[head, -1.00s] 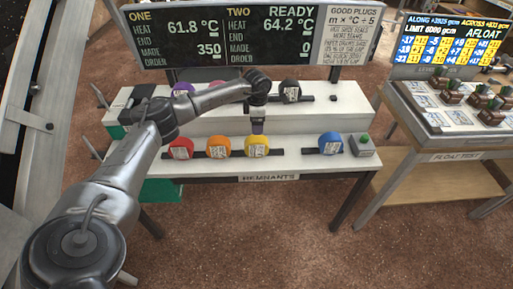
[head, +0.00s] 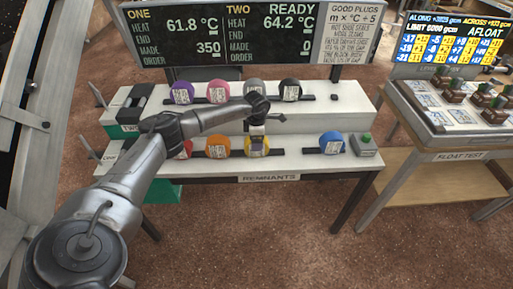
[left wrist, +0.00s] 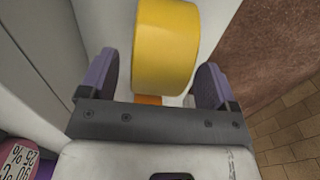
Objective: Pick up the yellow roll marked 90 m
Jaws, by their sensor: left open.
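The yellow roll (head: 257,148) stands on the lower shelf of the bench, between the orange roll (head: 217,147) and the blue roll (head: 332,143). Its label is too small to read. My left gripper (head: 257,133) is over the yellow roll and hides its upper part. In the left wrist view the yellow roll (left wrist: 167,45) lies just ahead of and partly between the two purple fingers of my left gripper (left wrist: 158,78). The fingers are open, with a gap on each side of the roll. My right gripper is not in view.
A red roll (head: 185,150) is partly behind my left arm. Purple (head: 182,92), pink (head: 218,92), grey (head: 254,87) and black (head: 291,90) rolls stand on the upper shelf. A box with a green button (head: 365,143) sits right of the blue roll.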

